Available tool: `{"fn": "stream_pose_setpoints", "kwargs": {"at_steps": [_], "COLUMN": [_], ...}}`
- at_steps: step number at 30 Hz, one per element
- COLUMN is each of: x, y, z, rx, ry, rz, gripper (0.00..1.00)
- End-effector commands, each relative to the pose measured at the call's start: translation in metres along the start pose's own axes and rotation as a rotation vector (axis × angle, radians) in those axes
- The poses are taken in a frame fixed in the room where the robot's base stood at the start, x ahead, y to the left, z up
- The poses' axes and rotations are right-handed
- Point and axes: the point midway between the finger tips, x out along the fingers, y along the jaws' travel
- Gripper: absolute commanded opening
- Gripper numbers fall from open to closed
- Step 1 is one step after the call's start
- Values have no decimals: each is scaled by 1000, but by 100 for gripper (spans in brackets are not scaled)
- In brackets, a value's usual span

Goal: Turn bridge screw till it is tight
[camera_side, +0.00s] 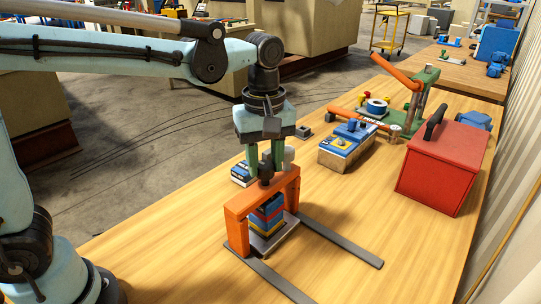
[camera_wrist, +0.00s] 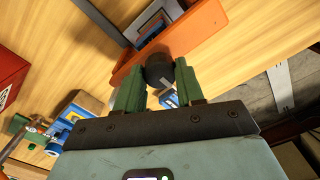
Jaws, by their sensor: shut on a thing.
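The fingers hide part of the head, and I cannot tell how tight the screw is.
Flat grey rails (camera_side: 345,240) extend from the bridge along the wooden table. A white-and-blue box (camera_side: 242,174) sits just behind the bridge. A wooden block with blue packs (camera_side: 346,147), a red toolbox (camera_side: 442,168) and a green-and-orange lever press (camera_side: 416,90) stand farther back.

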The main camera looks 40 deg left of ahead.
Motion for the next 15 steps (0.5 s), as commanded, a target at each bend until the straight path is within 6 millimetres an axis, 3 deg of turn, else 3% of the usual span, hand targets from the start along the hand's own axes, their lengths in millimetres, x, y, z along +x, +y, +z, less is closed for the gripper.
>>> {"fn": "stream_pose_setpoints", "kwargs": {"at_steps": [14,15], "x": [0,0], "y": [0,0], "z": [0,0], "rx": [86,86], "ry": [0,0], "rz": [0,-1], "gripper": [7,44]}}
